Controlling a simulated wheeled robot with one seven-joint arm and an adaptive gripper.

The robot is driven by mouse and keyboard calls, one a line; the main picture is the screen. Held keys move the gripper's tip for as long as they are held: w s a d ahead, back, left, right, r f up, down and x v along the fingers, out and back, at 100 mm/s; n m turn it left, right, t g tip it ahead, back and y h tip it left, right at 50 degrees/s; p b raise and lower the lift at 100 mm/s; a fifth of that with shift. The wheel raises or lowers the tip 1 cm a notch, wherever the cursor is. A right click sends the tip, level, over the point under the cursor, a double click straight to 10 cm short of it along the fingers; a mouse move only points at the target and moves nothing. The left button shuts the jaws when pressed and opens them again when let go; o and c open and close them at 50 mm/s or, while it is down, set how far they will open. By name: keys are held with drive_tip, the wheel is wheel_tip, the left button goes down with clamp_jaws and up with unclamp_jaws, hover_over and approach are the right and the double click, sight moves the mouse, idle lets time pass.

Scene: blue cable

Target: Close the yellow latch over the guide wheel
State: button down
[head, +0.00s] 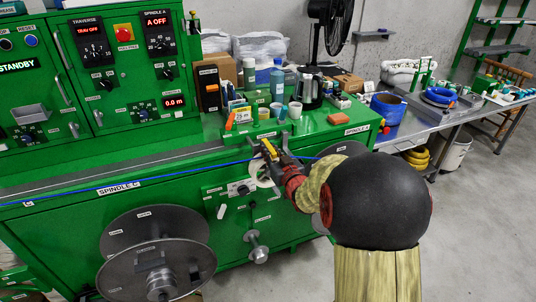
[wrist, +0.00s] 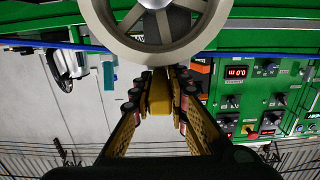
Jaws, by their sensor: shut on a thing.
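The yellow latch (head: 269,149) is at the front of the green machine, by the guide wheel (head: 262,173). In the wrist view the latch (wrist: 160,94) sits between the two fingers of my gripper (wrist: 159,88), which is shut on it. The pale spoked guide wheel (wrist: 150,38) fills the top of the wrist view, just beyond the fingertips. In the head view my gripper (head: 274,160) reaches in from the right and partly hides the wheel and latch. The blue cable (head: 120,182) runs along the machine front and passes behind the wheel in the wrist view.
A large grey reel (head: 157,250) is at the lower left, with a spindle knob (head: 257,247) beside it. Bottles, boxes and a kettle (head: 310,90) crowd the machine top behind my gripper. A metal table (head: 450,115) stands at right. Floor at lower right is clear.

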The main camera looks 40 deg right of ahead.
drive_tip(key=shift+f, duration=0.1)
drive_tip(key=c, duration=1.8)
unclamp_jaws()
drive_tip(key=shift+o, duration=0.4)
drive_tip(key=shift+s, duration=0.1)
drive_tip(key=v, duration=1.1)
drive_tip(key=shift+s, duration=0.4)
drive_tip(key=shift+a, duration=0.15)
